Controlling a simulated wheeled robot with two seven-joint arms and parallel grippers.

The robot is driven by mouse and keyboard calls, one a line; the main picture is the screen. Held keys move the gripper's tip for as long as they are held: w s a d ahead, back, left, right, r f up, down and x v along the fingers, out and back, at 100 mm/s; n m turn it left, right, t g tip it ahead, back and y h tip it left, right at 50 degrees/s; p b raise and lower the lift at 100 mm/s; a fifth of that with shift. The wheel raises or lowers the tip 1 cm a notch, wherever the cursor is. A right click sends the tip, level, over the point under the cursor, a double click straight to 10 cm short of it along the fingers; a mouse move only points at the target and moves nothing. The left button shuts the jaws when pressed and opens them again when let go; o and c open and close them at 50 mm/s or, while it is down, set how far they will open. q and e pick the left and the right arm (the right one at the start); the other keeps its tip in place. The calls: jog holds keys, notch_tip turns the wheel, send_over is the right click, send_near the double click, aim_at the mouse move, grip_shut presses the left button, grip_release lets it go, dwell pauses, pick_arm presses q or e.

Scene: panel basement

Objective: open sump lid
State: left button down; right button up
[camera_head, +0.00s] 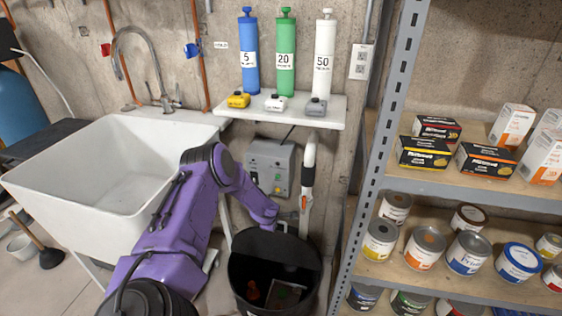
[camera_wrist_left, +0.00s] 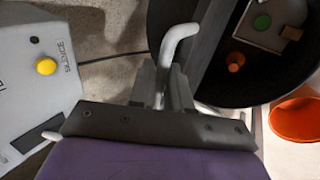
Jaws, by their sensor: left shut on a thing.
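My left gripper (camera_wrist_left: 168,80) is shut on a pale bent handle (camera_wrist_left: 178,42) in the wrist view. A dark flat panel (camera_wrist_left: 208,50), seen nearly edge-on beside the handle, looks like the sump lid raised on its edge. Beyond it the round black pit (camera_wrist_left: 270,82) is open, with an orange piece, a green disc and a pale flat thing inside. In the head view my purple left arm reaches down to the back of the black sump (camera_head: 240,285), whose dark inside shows. The fingertips and handle are hidden there. My right gripper is out of view.
A grey control box (camera_head: 270,168) and a white pipe with an orange-and-black section (camera_head: 307,180) are close behind the sump. A white sink (camera_head: 100,180) stands left and a metal shelf (camera_head: 388,130) with cans and boxes right. An orange container (camera_wrist_left: 298,118) is at the wrist view's right edge.

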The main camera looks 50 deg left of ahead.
pick_arm(q)
jog(key=shift+a, duration=0.2)
jog(key=c, duration=1.3)
grip_release()
jog(key=shift+f, duration=0.1)
jog(key=shift+o, duration=0.2)
jog(key=shift+d+r, duration=0.1)
jog(key=shift+r, duration=0.15)
jog(key=p+v, duration=0.2)
jog(key=v, duration=0.8)
jog(key=shift+s+p, duration=0.2)
jog(key=shift+p, duration=0.2)
